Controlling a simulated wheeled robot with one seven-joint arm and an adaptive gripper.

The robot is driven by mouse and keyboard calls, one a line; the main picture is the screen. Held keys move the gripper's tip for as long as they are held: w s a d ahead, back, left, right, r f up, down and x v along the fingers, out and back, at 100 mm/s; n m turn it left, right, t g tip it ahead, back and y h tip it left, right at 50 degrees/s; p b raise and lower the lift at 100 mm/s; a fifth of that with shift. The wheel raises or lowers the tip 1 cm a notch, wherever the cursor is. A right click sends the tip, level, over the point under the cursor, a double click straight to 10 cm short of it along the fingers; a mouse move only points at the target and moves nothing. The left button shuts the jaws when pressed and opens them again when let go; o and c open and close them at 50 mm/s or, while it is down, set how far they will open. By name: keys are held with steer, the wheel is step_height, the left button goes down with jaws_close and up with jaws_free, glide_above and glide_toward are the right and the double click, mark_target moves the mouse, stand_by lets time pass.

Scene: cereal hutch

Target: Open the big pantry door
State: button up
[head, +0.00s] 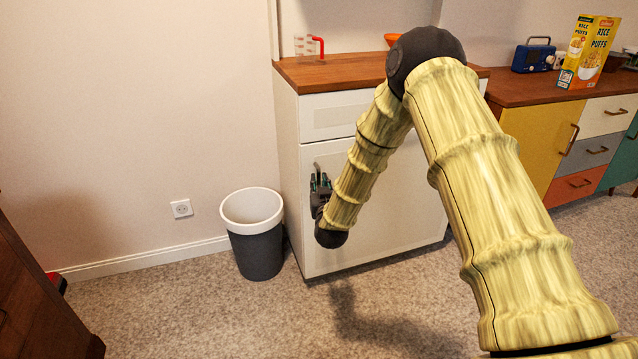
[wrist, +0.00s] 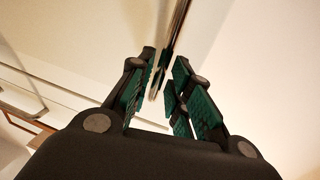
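The big pantry door (head: 395,200) is the white front panel below a drawer on the white cabinet. It looks shut. Its slim metal handle (wrist: 179,25) is a thin upright bar near the door's left edge, mostly hidden by my gripper in the head view. My gripper (head: 320,184) is at that handle, with my arm reaching down across the door. In the wrist view the green-padded fingers of my gripper (wrist: 161,88) stand apart, with the lower end of the handle between them. A gap shows beside the bar, and I cannot see firm contact.
A grey bin with a white rim (head: 253,205) stands on the floor just left of the cabinet. The drawer front (head: 335,117) is above the door. A yellow-fronted sideboard (head: 538,140) is at the right. The carpet (head: 200,310) before the bin is clear.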

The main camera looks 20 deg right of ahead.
steer(key=shift+w+d, duration=0.2)
steer(key=shift+w, duration=1.05)
jaws_close()
steer(key=shift+s, duration=0.1)
